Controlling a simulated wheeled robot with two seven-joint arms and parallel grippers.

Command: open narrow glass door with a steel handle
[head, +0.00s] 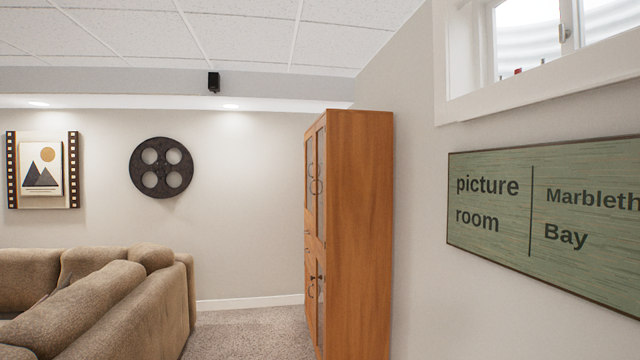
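A tall orange-brown wooden cabinet (358,235) stands against the right wall in the head view, seen mostly from its side. Its narrow front faces left and shows at a steep angle. An upper door with a glass-like panel (321,165) appears shut. Curved handles (313,186) sit near the middle of the upper doors. More handles show on the lower doors (316,285). The handles' metal is too small to tell. Neither of my grippers is in view.
A brown sectional sofa (130,305) fills the lower left. Carpet (250,330) lies clear between sofa and cabinet. A green sign (545,215) hangs on the right wall below a small window (540,45). A film-reel decoration (161,167) hangs on the back wall.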

